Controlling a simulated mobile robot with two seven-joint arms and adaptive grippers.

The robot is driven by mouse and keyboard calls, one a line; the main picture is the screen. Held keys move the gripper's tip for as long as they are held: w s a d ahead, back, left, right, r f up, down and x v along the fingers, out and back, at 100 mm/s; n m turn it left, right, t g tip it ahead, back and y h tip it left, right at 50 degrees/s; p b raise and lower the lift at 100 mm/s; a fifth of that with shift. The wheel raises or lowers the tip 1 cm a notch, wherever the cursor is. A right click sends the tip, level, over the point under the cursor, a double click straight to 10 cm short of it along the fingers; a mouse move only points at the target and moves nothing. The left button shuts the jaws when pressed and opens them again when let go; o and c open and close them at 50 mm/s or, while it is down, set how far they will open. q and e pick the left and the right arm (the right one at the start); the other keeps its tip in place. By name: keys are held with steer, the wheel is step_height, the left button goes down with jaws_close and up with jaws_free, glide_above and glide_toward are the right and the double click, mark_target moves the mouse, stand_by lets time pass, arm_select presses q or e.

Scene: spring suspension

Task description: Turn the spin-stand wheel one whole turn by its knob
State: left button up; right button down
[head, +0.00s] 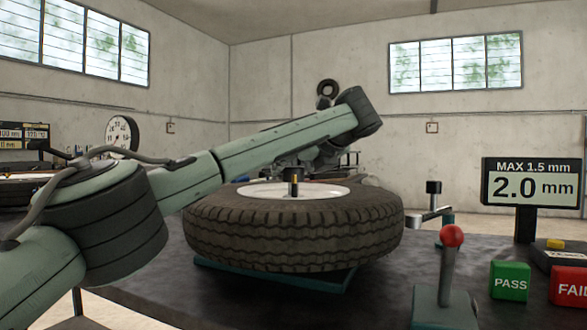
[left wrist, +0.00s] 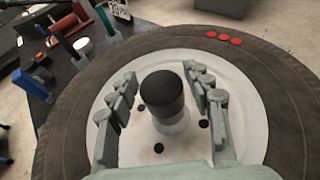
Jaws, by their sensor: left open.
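The spin-stand wheel is a black tyre (head: 293,238) with a white rim (head: 330,190), lying flat on a teal base (head: 275,277). A dark, knob-like post (head: 293,185) stands upright near the middle of the rim. In the left wrist view, a black knob (left wrist: 162,90) on a pale metal stem rises from the white disc (left wrist: 95,120). My left gripper (left wrist: 160,72) is open, with one finger on each side of this knob and visible gaps between. In the head view my left arm reaches over the wheel's far side. My right gripper is not in view.
A red-balled lever (head: 452,237), a green PASS block (head: 510,281) and a red FAIL block (head: 570,286) stand at the right. A display (head: 530,182) reads 2.0 mm, MAX 1.5 mm. A black-topped post (head: 433,187) stands close to the tyre's right side.

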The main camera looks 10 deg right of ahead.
arm_select(q)
steer(key=shift+o, duration=0.6)
steer(key=v, duration=1.2)
